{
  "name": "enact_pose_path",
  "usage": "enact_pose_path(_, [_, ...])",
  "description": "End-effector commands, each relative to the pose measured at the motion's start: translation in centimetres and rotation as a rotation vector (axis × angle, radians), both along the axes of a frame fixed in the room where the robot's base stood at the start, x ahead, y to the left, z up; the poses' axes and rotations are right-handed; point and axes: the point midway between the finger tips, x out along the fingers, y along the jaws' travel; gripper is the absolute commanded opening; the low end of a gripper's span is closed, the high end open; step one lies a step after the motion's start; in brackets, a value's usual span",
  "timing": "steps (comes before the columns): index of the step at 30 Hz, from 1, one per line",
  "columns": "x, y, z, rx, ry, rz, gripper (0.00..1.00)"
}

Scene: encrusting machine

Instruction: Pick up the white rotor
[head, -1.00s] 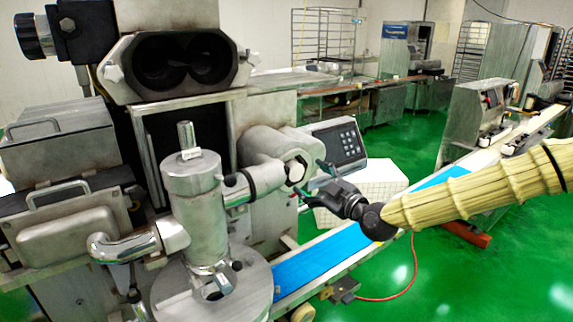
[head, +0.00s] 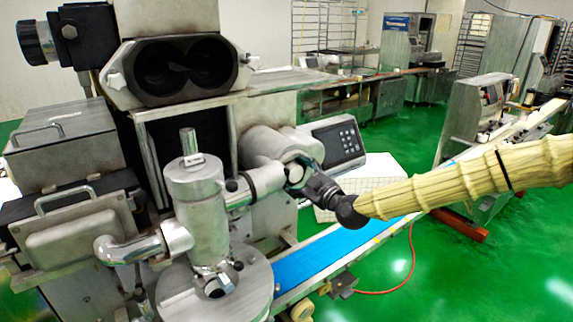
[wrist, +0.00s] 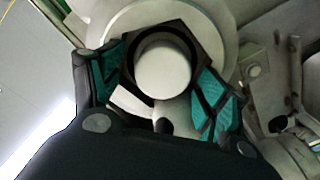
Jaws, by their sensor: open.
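A white round-ended piece, which appears to be the white rotor (wrist: 163,72), shows in the wrist view inside a dark hexagonal opening (wrist: 191,41). My gripper (wrist: 160,84) is open, with one teal-padded finger on each side of the white piece. I cannot tell whether the pads touch it. In the head view my gripper (head: 300,172) is at the end of the metal pipe fitting (head: 265,180) on the machine's front. The rotor is hidden there behind the fingers.
The encrusting machine (head: 255,115) fills the left, with an upright metal cylinder (head: 195,210) close left of my gripper. A control panel (head: 338,143) stands just behind. A blue conveyor belt (head: 320,258) runs below.

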Motion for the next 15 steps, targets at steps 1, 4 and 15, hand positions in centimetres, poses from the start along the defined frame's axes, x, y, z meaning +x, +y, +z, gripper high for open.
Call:
enact_pose_path(1, [0.17, 0.2, 0.06, 0.0, 0.001, 0.001, 0.76])
enact_pose_path(4, [0.37, 0.35, 0.05, 0.0, -0.001, 0.001, 0.76])
enact_pose_path(15, [0.39, 0.31, 0.01, 0.0, -0.001, 0.001, 0.48])
